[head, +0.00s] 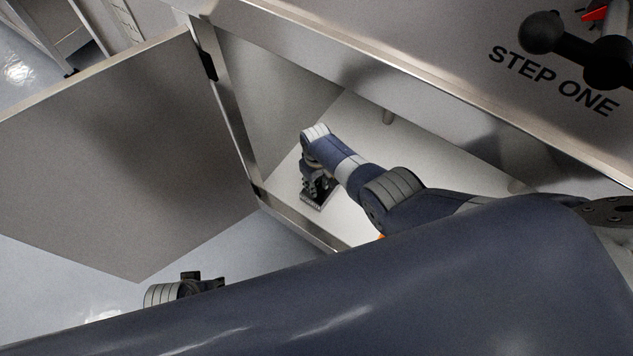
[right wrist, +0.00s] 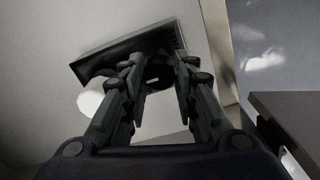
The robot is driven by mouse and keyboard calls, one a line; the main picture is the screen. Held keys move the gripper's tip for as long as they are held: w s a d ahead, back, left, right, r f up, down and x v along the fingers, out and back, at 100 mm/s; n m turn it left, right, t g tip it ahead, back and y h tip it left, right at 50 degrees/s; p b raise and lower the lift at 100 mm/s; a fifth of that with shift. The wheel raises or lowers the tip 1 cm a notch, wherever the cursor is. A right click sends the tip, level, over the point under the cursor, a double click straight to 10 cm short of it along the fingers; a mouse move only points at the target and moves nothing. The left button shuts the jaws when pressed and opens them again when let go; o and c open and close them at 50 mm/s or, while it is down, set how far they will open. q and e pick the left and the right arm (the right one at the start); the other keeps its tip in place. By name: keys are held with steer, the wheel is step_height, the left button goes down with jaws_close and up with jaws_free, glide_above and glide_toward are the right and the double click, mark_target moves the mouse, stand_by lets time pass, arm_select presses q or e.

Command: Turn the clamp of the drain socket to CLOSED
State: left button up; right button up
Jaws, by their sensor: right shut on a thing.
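In the right wrist view the dark plate (right wrist: 100,62) lies beyond my right gripper (right wrist: 157,75). Its two fingers are closed around a dark round part, the clamp (right wrist: 158,72). The clamp's setting and most of its shape are hidden by the fingers. My left gripper (head: 207,284) shows partly at the lower left, apart from the cabinet; its fingers are not clear.
The cabinet door (head: 120,150) stands open at the left. The cabinet's steel front edge (head: 310,225) runs close below the socket. A panel marked STEP ONE with a black knob handle (head: 540,32) is at the upper right. A white cylinder (right wrist: 90,98) stands beside the plate.

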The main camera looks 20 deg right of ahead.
mark_target(317, 185)
stand_by(0.5)
steer(key=o, duration=1)
steer(key=shift+o, duration=0.2)
steer(key=shift+r, duration=0.1)
steer(key=shift+r, duration=0.45)
step_height(317, 185, up, 11)
steer(key=shift+f, duration=0.1)
